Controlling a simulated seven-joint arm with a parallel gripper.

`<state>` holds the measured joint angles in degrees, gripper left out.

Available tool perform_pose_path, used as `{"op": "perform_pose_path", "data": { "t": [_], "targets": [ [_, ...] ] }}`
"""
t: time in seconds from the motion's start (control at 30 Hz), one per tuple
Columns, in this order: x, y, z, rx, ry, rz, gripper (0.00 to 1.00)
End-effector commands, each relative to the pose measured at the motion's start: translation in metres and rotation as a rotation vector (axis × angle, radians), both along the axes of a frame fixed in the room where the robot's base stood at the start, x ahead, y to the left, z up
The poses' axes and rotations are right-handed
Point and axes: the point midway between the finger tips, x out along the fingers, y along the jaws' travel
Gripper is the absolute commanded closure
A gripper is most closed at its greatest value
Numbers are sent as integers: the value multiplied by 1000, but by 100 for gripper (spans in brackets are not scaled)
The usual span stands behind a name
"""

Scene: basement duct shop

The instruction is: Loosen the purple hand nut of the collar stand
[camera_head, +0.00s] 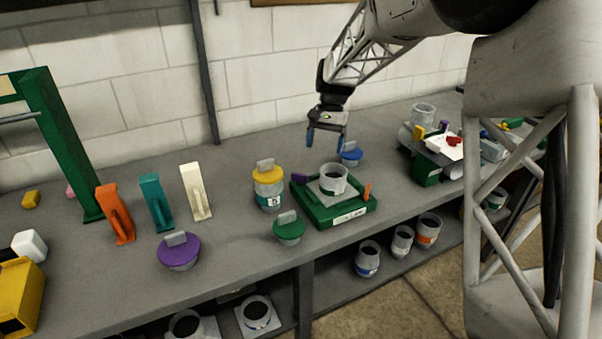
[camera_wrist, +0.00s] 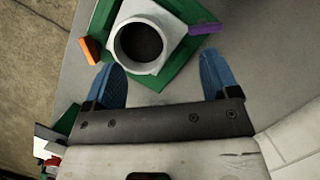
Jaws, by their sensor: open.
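The collar stand (camera_head: 330,214) is a green base with a grey plate and an upright round grey collar (camera_head: 333,178). Its purple hand nut (camera_head: 300,177) is at the back left corner of the base, and an orange piece (camera_head: 367,191) is at the right. In the wrist view the purple nut (camera_wrist: 204,29) is at the upper right, and the orange piece (camera_wrist: 90,50) at the upper left. My gripper (camera_head: 325,140) is open and empty, with blue fingers above and behind the stand. In the wrist view its fingers (camera_wrist: 163,84) point toward the collar, apart from the nut.
A yellow-lidded canister (camera_head: 268,188) stands close left of the stand. A green-lidded piece (camera_head: 289,228) is in front, and a blue-lidded piece (camera_head: 350,154) is behind. A purple-lidded piece (camera_head: 179,250) is further left. A second green fixture (camera_head: 427,165) stands at the right.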

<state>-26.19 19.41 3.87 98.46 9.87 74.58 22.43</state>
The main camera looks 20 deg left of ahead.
Motion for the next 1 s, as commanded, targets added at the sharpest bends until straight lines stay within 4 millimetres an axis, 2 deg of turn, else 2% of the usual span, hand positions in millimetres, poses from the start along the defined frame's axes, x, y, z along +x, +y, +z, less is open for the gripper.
{"op": "perform_pose_path", "data": {
  "t": [0.03, 0.2, 0.4, 1.0],
  "targets": [
    [5, 12, -9, -4, 12, 4, 19],
    [16, 46, -30, -17, 44, 7, 19],
    [22, 68, -45, -24, 64, 10, 19],
    [22, 72, -51, -27, 69, 9, 19]
  ]
}}
